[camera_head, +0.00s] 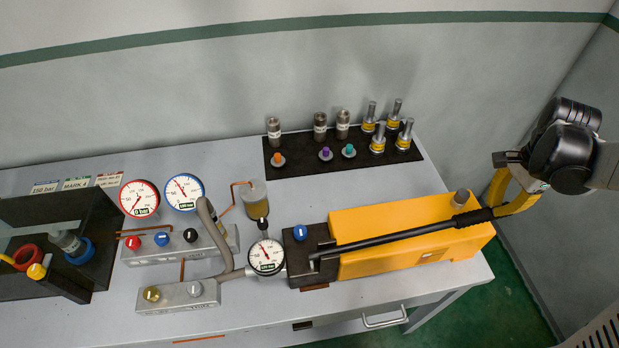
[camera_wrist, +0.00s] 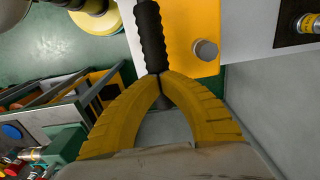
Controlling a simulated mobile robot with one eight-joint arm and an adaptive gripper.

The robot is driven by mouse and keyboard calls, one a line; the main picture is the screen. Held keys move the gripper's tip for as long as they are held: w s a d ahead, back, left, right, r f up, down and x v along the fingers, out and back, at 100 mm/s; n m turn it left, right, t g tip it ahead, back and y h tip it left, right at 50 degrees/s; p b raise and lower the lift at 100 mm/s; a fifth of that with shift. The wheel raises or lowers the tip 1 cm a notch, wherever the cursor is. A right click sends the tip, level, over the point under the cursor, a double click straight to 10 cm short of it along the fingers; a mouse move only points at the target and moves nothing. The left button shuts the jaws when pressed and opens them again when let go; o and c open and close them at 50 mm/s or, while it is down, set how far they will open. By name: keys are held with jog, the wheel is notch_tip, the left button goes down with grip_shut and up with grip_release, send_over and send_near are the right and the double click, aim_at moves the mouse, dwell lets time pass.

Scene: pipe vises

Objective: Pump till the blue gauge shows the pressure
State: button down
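The pump (camera_head: 385,240) is a long yellow body with a dark block at its left end, on the grey bench. Its black lever handle (camera_head: 400,237) slopes up to the right, with a ribbed grip (camera_wrist: 151,35). My gripper (camera_head: 493,207) has its yellow fingers closed around the grip's right end; in the wrist view the fingertips (camera_wrist: 162,76) meet at the handle. The blue-rimmed gauge (camera_head: 184,191) stands at the left, its needle pointing up and left; its readout is too small to read surely. A black-rimmed gauge (camera_head: 266,256) sits beside the pump block.
A red-rimmed gauge (camera_head: 139,199) reads about 0 bar. A small card (camera_head: 45,187) reads 150 bar. A black mat (camera_head: 295,164) with fittings lies behind the pump.

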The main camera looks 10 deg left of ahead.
jog(key=shift+f, duration=0.4)
jog(key=shift+d+f+b, duration=0.15)
jog(key=shift+f+b, duration=0.65)
jog(key=shift+s+a+r+p, duration=0.1)
jog(key=shift+a+r+p, duration=0.1)
jog(key=shift+r+p, duration=1.1)
jog(key=shift+a+r+p, duration=0.2)
jog(key=shift+r+p, duration=0.65)
jog(key=shift+r, duration=0.85)
notch_tip(320, 180, up, 7)
jog(key=a+p, duration=0.1)
jog(key=p, duration=0.3)
jog(key=shift+s+a+f+p, duration=0.15)
jog(key=shift+s+a+p, duration=0.15)
jog(key=shift+a, duration=0.05)
notch_tip(320, 180, up, 5)
jog(key=p, duration=0.3)
jog(key=shift+p, duration=0.3)
